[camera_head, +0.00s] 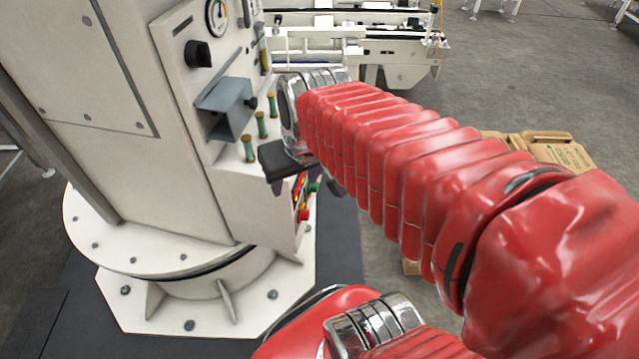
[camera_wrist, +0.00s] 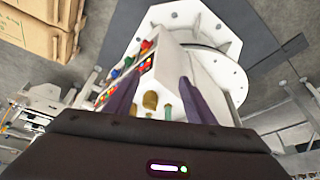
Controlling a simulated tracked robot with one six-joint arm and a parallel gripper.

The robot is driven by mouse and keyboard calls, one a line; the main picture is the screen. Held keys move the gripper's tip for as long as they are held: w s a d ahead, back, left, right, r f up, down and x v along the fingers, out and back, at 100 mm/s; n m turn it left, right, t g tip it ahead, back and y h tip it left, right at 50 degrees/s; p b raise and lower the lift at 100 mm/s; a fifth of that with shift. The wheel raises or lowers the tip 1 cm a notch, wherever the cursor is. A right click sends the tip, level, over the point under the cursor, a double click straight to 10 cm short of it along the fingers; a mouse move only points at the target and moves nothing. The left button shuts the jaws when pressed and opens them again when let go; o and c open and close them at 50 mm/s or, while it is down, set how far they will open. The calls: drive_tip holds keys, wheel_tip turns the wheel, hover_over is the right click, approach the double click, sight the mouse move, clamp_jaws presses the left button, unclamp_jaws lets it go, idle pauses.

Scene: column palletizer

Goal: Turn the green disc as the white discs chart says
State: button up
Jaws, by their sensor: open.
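A green round knob (camera_head: 314,187) sits low on the column's side panel, beside my gripper (camera_head: 284,163). In the wrist view a green knob (camera_wrist: 128,62) stands among coloured knobs, left of the fingers. I cannot tell whether this is the green disc. No white discs chart can be made out in either view. In the wrist view my gripper (camera_wrist: 158,82) has its two purple fingers apart. A brass-topped peg (camera_wrist: 150,100) shows between them, apparently ungripped. My arm hides part of the panel in the head view.
A red knob (camera_head: 303,214) sits below the green one. Several green pegs with brass tops (camera_head: 261,124), a grey bracket (camera_head: 226,105) and a black knob (camera_head: 197,54) project from the column. Cardboard boxes (camera_head: 555,148) lie behind my arm.

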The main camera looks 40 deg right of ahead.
sight(313, 187)
drive_tip(key=d+f+m+g+y, duration=0.1)
drive_tip(key=d+f+m, duration=0.1)
drive_tip(key=d+f, duration=0.1)
drive_tip(key=d+f+m+g+y, duration=0.1)
drive_tip(key=d+f+m, duration=0.1)
drive_tip(key=d+f, duration=0.2)
drive_tip(key=d+f+m+g, duration=0.2)
drive_tip(key=d+f, duration=0.2)
drive_tip(key=shift+m+y, duration=0.4)
drive_tip(key=shift+c, duration=0.5)
drive_tip(key=d+f+m+t+y, duration=0.3)
drive_tip(key=d+f+m+y, duration=0.4)
drive_tip(key=f+m, duration=0.45)
drive_tip(key=w+d+f+m+t, duration=0.1)
drive_tip(key=w+d+m+t, duration=0.4)
drive_tip(key=d+m+t, duration=0.1)
drive_tip(key=shift+w+d+m+y, duration=0.3)
drive_tip(key=shift+d+m, duration=0.45)
drive_tip(key=shift+d, duration=0.15)
drive_tip(key=shift+w+a+f, duration=0.1)
drive_tip(key=shift+f, duration=0.05)
drive_tip(key=x, duration=1.3)
drive_tip(key=shift+w, duration=0.2)
drive_tip(key=shift+a+f, duration=0.1)
drive_tip(key=shift+c, duration=0.2)
drive_tip(key=c, duration=1)
